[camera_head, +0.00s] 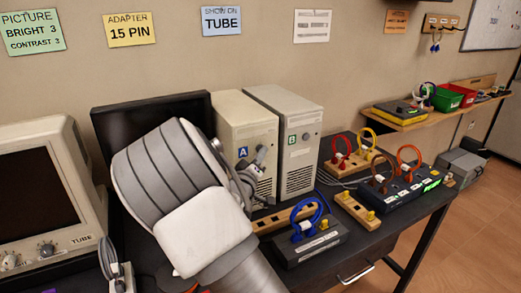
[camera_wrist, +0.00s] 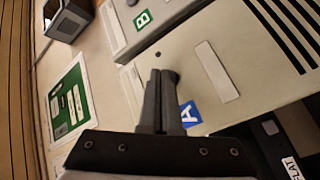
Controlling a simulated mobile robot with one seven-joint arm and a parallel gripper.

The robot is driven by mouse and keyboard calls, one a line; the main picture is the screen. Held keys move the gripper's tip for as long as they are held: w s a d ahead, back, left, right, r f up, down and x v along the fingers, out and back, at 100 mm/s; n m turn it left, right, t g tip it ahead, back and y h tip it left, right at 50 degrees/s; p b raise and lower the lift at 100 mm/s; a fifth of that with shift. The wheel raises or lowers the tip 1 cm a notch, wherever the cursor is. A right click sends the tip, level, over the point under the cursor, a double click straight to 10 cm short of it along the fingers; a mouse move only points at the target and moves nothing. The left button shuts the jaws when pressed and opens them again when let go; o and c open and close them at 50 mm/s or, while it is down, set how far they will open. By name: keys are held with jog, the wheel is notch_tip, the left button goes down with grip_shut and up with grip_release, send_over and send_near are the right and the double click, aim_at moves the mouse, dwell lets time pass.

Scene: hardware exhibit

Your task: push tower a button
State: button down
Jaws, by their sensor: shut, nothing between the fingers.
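Tower A (camera_head: 238,108) is a beige computer tower with a blue "A" label (camera_head: 242,152), standing on the dark bench. My gripper (camera_head: 262,152) is in front of its face, near the right edge and beside the label. In the wrist view my gripper (camera_wrist: 161,74) is shut and empty, its fingertips over the pale face of tower A (camera_wrist: 245,70). A dark round knob, apparently the button (camera_wrist: 175,76), shows right beside the fingertips, partly covered by them. I cannot tell whether they touch. The blue label (camera_wrist: 190,114) lies right of the fingers.
Tower B (camera_head: 299,145), with a green "B" label, stands close on the right. A dark monitor (camera_head: 115,118) is behind my arm, and a beige CRT marked "TUBE" (camera_head: 80,240) is at left. Cable boxes, including one with a blue loop (camera_head: 312,245), sit in front and right.

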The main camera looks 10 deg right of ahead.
jog(key=shift+w+a, duration=0.1)
jog(key=shift+w, duration=0.05)
dwell(0.4)
jog(key=shift+s+d, duration=0.2)
jog(key=shift+s, duration=0.4)
jog(key=s+d, duration=0.2)
jog(key=s, duration=0.3)
jog(key=shift+s+p, duration=0.35)
jog(key=shift+p, duration=0.05)
